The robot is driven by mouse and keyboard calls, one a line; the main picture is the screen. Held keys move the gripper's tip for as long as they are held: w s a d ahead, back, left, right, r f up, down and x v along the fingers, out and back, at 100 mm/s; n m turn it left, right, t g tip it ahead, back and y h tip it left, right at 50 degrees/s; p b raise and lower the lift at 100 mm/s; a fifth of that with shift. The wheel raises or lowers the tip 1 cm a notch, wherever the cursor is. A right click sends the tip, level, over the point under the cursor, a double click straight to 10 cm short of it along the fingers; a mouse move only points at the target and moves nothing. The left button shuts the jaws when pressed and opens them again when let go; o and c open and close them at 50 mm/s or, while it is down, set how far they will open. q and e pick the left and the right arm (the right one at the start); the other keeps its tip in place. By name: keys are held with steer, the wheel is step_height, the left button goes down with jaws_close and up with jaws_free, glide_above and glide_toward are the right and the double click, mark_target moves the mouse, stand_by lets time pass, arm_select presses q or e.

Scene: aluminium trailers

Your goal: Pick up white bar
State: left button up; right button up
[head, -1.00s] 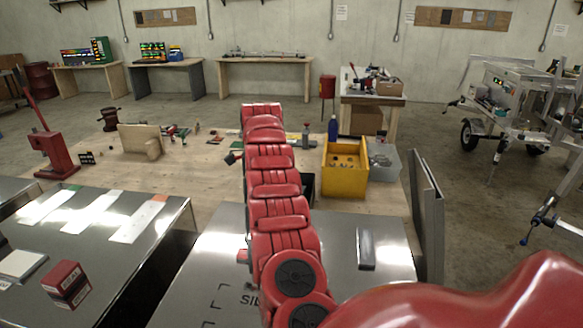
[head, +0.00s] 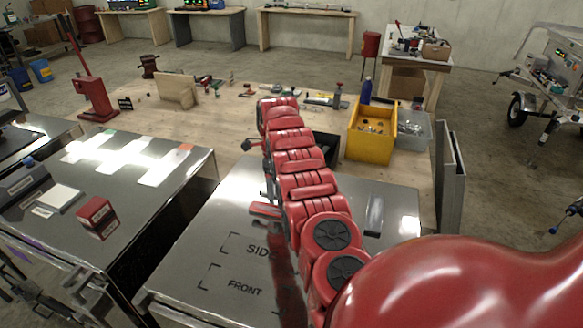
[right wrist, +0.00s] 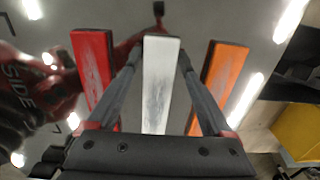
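The white bar (right wrist: 160,86) lies on a shiny metal surface, in the middle of the right wrist view. A red bar (right wrist: 96,72) lies to its left and an orange bar (right wrist: 222,80) to its right. My right gripper (right wrist: 161,52) is open, with one finger along each side of the white bar; I cannot tell whether they touch it. In the head view my red right arm hides the gripper and the white bar. A small red piece, perhaps the end of the red bar, shows left of the arm. My left gripper is not in view.
The metal table (head: 225,268) bears "SIDE" and "FRONT" markings. Behind it, a wooden table (head: 215,125) holds a yellow bin (head: 368,145) and a grey bin (head: 413,133). A red box (head: 97,217) stands on another metal table at left, across a dark gap. Upright panels (head: 450,180) stand at right.

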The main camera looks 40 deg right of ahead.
steer(key=shift+w+a, duration=0.1)
steer(key=shift+a, duration=0.1)
steer(key=shift+c, duration=1.1)
steer(key=shift+r, duration=0.1)
steer(key=shift+c, duration=1.2)
steer(key=shift+s+d, duration=0.25)
steer(key=shift+s, duration=0.15)
steer(key=c, duration=0.5)
steer(key=shift+c, duration=1.1)
steer(key=shift+w, duration=0.1)
jaws_close()
steer(key=shift+a, duration=0.15)
